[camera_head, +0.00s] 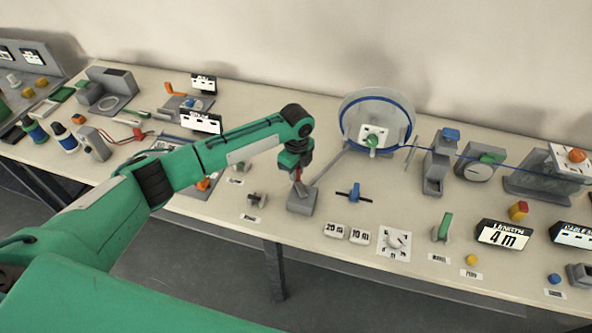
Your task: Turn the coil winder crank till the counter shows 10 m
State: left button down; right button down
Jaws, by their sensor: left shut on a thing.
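The coil winder (349,112) is a clear round disc with a blue cable around its rim, standing at the back of the bench. A white plate with a green knob (372,141) sits at its centre. A grey bar runs from it down towards a small grey block (302,204). My left gripper (297,178) points down just above this block, shut on what appears to be the crank handle, mostly hidden by the fingers. The length counter (503,235) reads 4 m. My right gripper is not in view.
White 20 m and 10 m tiles (347,232), a white dial (394,243) and a green lever (442,227) stand along the front edge. A blue-handled part (354,192) lies right of the block. Cable guides (437,165) stand right of the winder. Several tools crowd the left.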

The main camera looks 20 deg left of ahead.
pick_arm(q)
jog(key=c, duration=1.3)
grip_release()
jog(key=shift+r, duration=0.55)
notch_tip(320, 180, up, 13)
jog(key=b, duration=0.3)
jog(key=shift+b, duration=0.35)
jog(key=shift+f, duration=0.1)
